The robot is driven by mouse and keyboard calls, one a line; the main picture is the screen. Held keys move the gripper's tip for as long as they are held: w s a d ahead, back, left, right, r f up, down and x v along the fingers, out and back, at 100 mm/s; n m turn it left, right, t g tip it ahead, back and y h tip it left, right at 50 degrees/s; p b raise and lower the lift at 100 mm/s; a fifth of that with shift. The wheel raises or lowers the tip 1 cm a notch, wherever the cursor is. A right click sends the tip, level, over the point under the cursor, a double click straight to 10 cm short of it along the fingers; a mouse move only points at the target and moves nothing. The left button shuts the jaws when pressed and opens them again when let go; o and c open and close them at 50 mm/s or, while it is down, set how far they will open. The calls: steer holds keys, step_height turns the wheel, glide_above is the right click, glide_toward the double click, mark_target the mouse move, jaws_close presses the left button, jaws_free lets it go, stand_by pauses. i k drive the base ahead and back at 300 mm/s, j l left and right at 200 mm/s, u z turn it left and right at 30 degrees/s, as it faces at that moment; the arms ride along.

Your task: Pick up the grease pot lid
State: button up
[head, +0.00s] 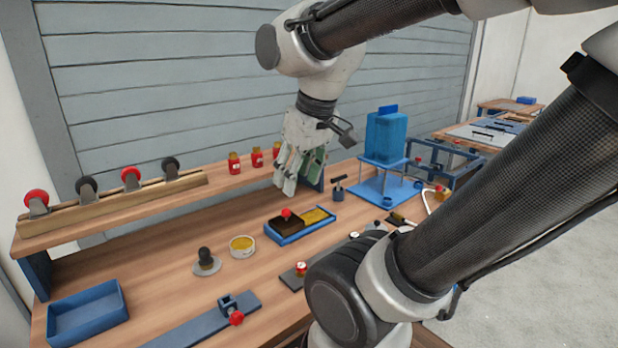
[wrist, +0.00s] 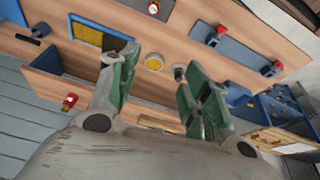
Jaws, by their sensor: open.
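The grease pot lid (head: 207,263) appears to be the grey disc with a black knob, lying on the bench left of the round pot of yellow grease (head: 243,246). The pot is uncovered. In the wrist view the pot (wrist: 154,63) shows between my fingers, and the lid (wrist: 179,71) shows as a small grey shape at the right finger's tip, partly hidden. My gripper (head: 300,184) is open and empty, with green-padded fingers. It is above the back of the bench, up and right of the lid and apart from it. It also fills the lower wrist view (wrist: 162,62).
A blue tray (head: 288,238) with dark and yellow parts lies right of the pot. The raised shelf (head: 215,190) bears red jars (head: 235,165). Bench around the lid is clear.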

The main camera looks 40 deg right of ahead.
mark_target(377, 224)
steer(key=j+z, duration=0.1)
steer(key=z, duration=0.65)
steer(key=k+j+z, duration=0.1)
steer(key=z, duration=0.65)
steer(key=l+u, duration=0.45)
steer(key=l, duration=0.25)
steer(key=i+l+u, duration=0.15)
steer(key=l, duration=0.2)
steer(key=i+l+u, duration=0.15)
steer(key=l, duration=0.25)
steer(key=i, duration=0.1)
